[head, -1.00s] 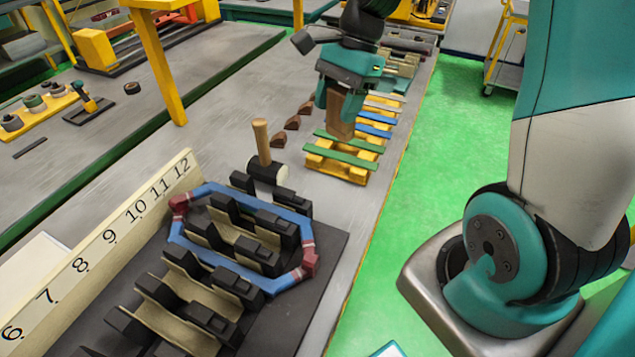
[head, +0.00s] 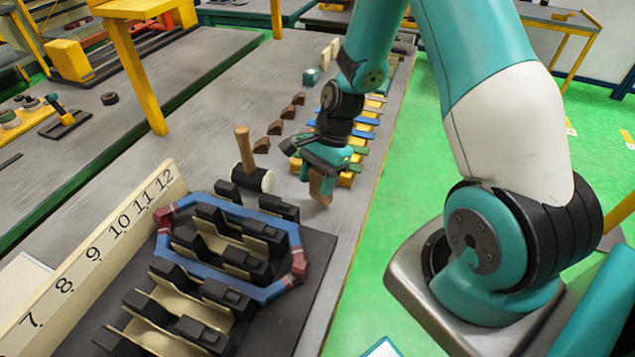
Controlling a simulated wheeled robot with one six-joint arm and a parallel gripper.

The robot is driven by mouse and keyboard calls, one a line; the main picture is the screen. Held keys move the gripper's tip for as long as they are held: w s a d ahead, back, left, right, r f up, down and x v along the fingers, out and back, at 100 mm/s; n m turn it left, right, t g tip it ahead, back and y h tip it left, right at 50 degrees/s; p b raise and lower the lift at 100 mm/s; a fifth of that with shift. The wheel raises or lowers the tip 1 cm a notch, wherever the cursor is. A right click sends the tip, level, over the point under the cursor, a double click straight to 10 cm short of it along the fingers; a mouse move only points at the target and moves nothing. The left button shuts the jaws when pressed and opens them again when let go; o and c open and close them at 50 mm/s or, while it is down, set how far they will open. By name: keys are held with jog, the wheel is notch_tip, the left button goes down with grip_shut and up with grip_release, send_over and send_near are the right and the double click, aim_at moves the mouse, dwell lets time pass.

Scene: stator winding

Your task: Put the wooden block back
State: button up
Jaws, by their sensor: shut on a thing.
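The wooden block (head: 321,188) is brown and held in my gripper (head: 319,170). My gripper is shut on it and points down. The block hangs at or just above the grey table, right of the mallet and at the near end of the yellow rack; I cannot tell whether it touches the table. Much of the block's upper part is hidden by the gripper. The yellow rack (head: 347,180) with green and blue strips is partly hidden behind my arm.
A mallet (head: 252,178) stands left of the gripper. The stator fixture with a blue coil (head: 228,210) and black clamps lies in front. A numbered board (head: 100,240) runs along its left. Several brown wedges (head: 275,128) lie in a row behind. The grey table's right edge borders green floor.

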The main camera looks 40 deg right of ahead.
jog(key=shift+f, duration=0.8)
jog(key=shift+f, duration=0.2)
jog(key=o, duration=1.2)
jog(key=shift+r, duration=0.1)
jog(key=shift+r, duration=0.1)
